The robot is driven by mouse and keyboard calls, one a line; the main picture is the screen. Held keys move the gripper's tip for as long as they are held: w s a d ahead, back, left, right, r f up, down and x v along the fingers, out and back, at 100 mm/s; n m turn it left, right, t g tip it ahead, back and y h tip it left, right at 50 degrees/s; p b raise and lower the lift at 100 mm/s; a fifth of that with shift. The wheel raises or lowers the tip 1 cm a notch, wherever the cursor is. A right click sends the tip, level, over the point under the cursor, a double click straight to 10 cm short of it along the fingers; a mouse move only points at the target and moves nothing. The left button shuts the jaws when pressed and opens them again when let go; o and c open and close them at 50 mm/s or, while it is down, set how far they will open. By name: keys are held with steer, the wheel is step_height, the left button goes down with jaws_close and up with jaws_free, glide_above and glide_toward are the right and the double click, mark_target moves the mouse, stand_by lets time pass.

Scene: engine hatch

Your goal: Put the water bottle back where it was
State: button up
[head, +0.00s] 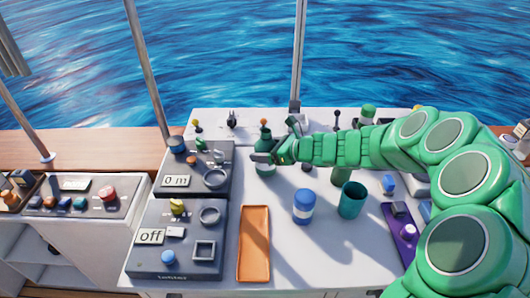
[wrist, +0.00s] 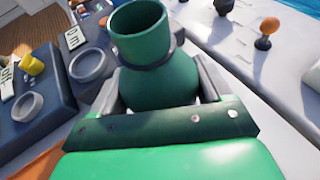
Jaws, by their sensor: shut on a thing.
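My gripper (wrist: 165,100) is shut on a green bottle (wrist: 158,75) with a round body, a dark collar and a wide open mouth. The bottle (head: 264,143) also shows in the head view, upright at the far part of the white console, just right of the "0 m" panel. My gripper (head: 266,157) reaches it from the right.
An orange tray (head: 254,245) lies empty in front. Dark panels with rings and knobs (head: 178,238) line the left. Small levers (head: 232,120) stand along the back.

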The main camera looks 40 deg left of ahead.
steer(key=shift+f, duration=0.6)
steer(key=shift+f, duration=0.15)
steer(key=o, duration=1.2)
steer(key=shift+d+r, duration=0.1)
steer(key=shift+r, duration=0.15)
steer(key=v, duration=1.1)
steer(key=shift+d+r, duration=0.2)
steer(key=shift+d, duration=0.15)
